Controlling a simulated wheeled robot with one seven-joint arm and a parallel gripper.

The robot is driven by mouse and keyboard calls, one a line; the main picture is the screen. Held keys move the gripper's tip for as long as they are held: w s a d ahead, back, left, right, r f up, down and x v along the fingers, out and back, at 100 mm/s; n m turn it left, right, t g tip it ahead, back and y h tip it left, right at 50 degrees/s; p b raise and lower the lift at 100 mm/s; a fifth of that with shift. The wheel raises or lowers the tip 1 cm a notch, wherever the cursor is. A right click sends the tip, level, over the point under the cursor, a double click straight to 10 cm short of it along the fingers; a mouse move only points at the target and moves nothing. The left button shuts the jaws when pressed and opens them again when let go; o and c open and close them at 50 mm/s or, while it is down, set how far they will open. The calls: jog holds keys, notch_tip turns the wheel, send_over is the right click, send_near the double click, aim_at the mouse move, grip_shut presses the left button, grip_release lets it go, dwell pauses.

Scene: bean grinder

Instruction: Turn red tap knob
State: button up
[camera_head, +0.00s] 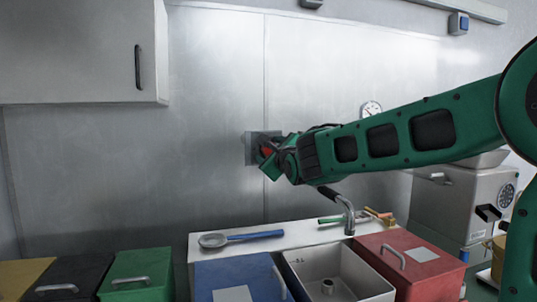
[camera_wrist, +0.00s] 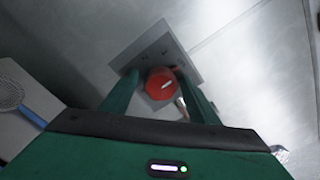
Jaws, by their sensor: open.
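The red tap knob (camera_wrist: 161,83) is round with a pale mark on its face. It sits on a square grey wall plate (camera_wrist: 150,50) with several dark holes. In the head view the knob (camera_head: 266,150) is partly covered by my gripper (camera_head: 266,158), which reaches it from the right. In the wrist view my gripper's (camera_wrist: 160,90) two green fingers are open, one on each side of the knob. I cannot tell whether the fingers touch it.
Below are a sink (camera_head: 345,288) with a curved faucet (camera_head: 347,212), a blue-handled strainer (camera_head: 240,238) and red (camera_head: 412,262), blue (camera_head: 238,274) and green (camera_head: 138,270) lidded bins. A grey machine (camera_head: 455,205) stands right. A wall cabinet (camera_head: 75,60) hangs upper left.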

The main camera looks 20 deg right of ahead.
jog(key=c, duration=1)
jog(key=shift+c, duration=0.2)
